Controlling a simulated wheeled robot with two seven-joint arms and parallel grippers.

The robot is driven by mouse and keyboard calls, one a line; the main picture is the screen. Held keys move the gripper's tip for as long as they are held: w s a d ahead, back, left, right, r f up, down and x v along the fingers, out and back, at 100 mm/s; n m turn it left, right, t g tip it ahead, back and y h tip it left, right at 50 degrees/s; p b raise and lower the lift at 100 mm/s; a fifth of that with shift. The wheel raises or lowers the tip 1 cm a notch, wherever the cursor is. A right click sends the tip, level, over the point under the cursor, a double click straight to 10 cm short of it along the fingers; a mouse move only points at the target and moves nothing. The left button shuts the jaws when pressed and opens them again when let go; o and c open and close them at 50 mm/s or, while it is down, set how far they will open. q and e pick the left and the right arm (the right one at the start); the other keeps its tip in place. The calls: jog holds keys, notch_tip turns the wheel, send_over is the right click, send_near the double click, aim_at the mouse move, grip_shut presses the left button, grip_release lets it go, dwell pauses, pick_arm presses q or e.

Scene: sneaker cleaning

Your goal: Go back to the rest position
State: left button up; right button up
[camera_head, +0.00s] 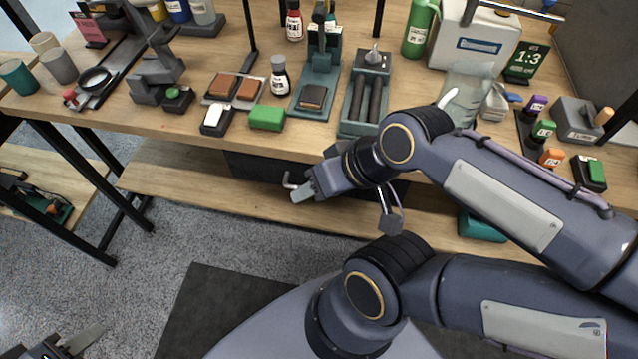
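My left gripper (86,338) shows at the bottom left corner, over the grey floor, cut off by the picture's edge. A pale finger points up and right, with nothing seen in it. My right arm comes in from the right. My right gripper (303,192) hangs in front of the workbench's front edge, close to a silver handle (290,182) on a dark drawer (252,167). I cannot tell whether it touches the handle. The finger gap of either gripper is not clear.
The wooden workbench (215,143) holds brushes, bottles, a green block (267,118), a teal tray and a white box (470,45). A lower shelf (190,185) runs beneath it. A side table (40,165) stands at left. Floor between is clear.

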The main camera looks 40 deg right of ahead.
notch_tip(320, 180, up, 10)
jog(key=p, duration=1)
dwell(0.3)
